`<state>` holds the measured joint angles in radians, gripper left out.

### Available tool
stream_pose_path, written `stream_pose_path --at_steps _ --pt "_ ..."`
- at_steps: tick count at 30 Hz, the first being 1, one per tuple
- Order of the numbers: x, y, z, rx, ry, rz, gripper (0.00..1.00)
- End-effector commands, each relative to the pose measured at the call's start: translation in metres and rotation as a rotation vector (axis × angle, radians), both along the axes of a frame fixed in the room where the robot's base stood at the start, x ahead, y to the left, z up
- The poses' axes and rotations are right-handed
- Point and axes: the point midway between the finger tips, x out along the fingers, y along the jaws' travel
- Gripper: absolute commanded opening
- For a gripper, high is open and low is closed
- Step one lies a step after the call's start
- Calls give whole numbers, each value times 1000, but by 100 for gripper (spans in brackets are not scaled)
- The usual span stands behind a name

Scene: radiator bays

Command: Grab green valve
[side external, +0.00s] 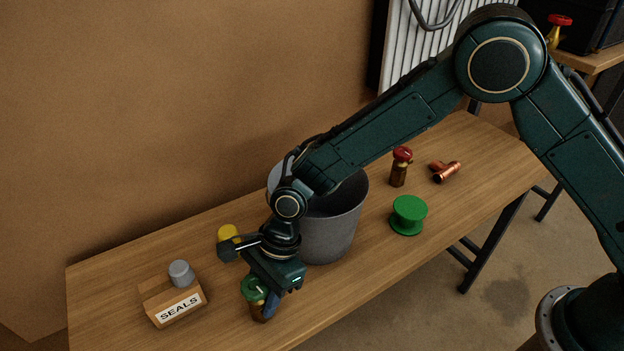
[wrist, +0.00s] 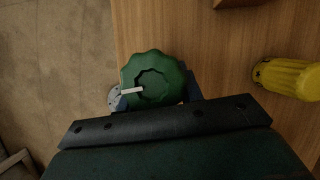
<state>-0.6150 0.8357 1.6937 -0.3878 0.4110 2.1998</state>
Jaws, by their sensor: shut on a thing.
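The green valve has a scalloped green knob and a brown body (side external: 258,308). It stands upright near the front edge of the wooden table. In the wrist view its knob (wrist: 153,80) fills the space in front of my gripper, with a white mark on top. My gripper (side external: 268,300) points down at the valve and is shut on it. A blue fingertip shows beside the valve; the other finger is mostly hidden. Whether the valve's base touches the table is hard to tell.
A grey bucket (side external: 328,228) stands right behind my gripper. A box labelled SEALS (side external: 175,303) is to the left. A yellow-handled thing (wrist: 290,78) lies close by. A green spool (side external: 408,215), red-knobbed valve (side external: 399,172) and copper fitting (side external: 446,172) are further right.

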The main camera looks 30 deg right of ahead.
Motion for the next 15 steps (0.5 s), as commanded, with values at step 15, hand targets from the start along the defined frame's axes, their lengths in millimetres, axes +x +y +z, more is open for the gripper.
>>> stream_pose_path --at_steps 15 --pt "1 1 12 5 -4 0 0"
